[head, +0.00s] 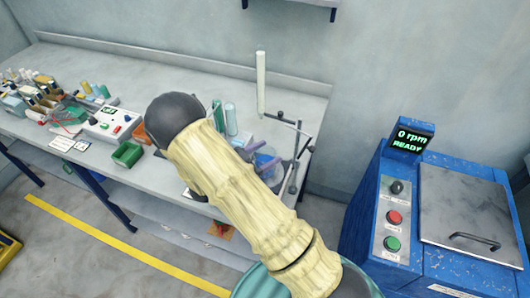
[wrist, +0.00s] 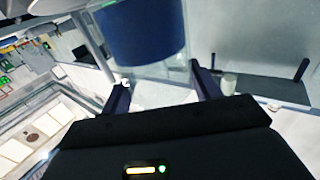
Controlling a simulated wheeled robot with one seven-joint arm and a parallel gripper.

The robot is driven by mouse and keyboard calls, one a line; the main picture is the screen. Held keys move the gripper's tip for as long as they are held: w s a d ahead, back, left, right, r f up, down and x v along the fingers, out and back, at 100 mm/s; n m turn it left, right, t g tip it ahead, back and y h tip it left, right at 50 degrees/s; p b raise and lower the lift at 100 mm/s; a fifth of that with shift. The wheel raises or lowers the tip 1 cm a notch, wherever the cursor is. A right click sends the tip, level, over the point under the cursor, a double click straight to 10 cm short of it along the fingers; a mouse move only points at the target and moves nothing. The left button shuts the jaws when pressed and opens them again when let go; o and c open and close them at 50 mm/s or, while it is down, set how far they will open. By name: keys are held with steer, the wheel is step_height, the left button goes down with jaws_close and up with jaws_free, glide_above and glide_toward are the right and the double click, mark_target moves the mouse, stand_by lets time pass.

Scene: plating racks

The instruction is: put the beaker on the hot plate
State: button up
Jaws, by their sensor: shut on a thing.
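The beaker (wrist: 140,30) shows in the wrist view as a clear glass vessel with deep blue contents, close to the camera. My gripper (wrist: 160,82) has one finger on each side of its glass and is shut on it. In the head view my arm covers the gripper. A blue-purple patch in clear glass (head: 265,160) shows just beyond the arm, at the right end of the bench; I cannot tell if it is the same beaker. I cannot make out the hot plate surely in either view.
The grey bench (head: 190,75) runs along the wall. A tall white tube (head: 261,82) and a thin stand rise near its right end. A green box (head: 127,154) and a white device (head: 108,124) stand left of my arm. A blue machine (head: 440,215) stands at right.

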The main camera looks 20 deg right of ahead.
steer(key=shift+f, duration=0.2)
steer(key=o, duration=1.1)
steer(key=shift+r, duration=0.1)
steer(key=shift+r, duration=0.2)
steer(key=shift+a+f, duration=0.15)
steer(key=shift+a, duration=0.15)
steer(key=b+v, duration=0.3)
steer(key=v, duration=0.7)
steer(key=shift+s+a+b, duration=0.15)
steer(key=shift+s+b, duration=0.1)
steer(key=shift+b, duration=0.05)
steer(key=shift+s+a, duration=0.2)
steer(key=shift+a, duration=0.3)
